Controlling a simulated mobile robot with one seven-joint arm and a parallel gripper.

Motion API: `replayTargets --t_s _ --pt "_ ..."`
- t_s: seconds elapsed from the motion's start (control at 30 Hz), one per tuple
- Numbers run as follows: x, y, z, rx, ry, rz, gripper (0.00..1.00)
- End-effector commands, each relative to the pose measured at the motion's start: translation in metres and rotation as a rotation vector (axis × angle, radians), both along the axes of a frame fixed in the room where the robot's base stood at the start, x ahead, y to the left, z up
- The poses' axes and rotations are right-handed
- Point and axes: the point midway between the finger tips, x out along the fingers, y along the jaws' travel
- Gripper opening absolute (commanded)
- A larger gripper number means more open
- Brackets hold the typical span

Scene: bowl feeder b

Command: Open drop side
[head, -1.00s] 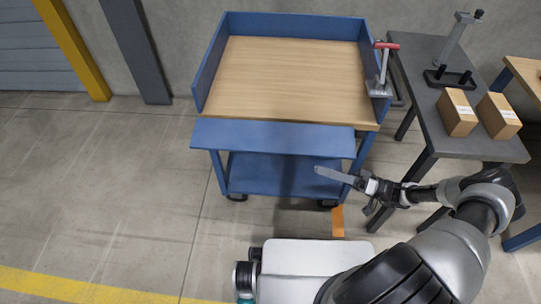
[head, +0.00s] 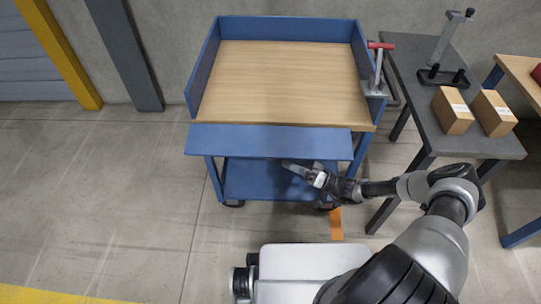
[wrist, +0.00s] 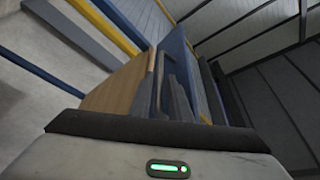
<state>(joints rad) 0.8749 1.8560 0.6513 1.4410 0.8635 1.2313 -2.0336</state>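The blue drop side (head: 270,141) is a long panel along the front of the blue cart, in the head view. It lies outward of and lower than the front edge of the wooden deck (head: 285,85), and the deck's front is open. My gripper (head: 297,169) is just below the panel's front edge in the picture, right of its middle, pointing left over the lower shelf. A gap shows between it and the panel; contact is not visible. The fingers overlap in the head view. In the wrist view, dark finger shapes (wrist: 172,92) stand before the cart; their opening is unclear.
Blue walls close the deck's left, back and right. A red-handled fixture (head: 381,46) stands at the right wall. A grey table (head: 425,105) with two cartons (head: 453,111) is at the right. The floor left of the cart is clear.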

Motion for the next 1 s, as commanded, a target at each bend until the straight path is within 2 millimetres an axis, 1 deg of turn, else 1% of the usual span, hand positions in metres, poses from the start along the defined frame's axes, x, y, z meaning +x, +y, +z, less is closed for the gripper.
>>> replayTargets --t_s 0.03,0.1,0.2,0.3,0.57,0.7,1.0 --pt "0.002 0.008 0.002 0.0 0.0 0.003 0.17" --pt "0.005 0.016 0.004 -0.001 -0.001 0.002 0.17" --pt "0.008 0.025 0.007 -0.001 -0.001 0.0 0.17" --pt "0.009 0.029 0.008 -0.001 -0.001 0.0 0.17" --pt "0.01 0.03 0.009 -0.001 -0.001 0.0 0.17" --pt "0.01 0.029 0.008 -0.001 -0.001 0.0 0.0" --pt "0.01 0.027 0.009 -0.001 0.003 0.0 0.0"
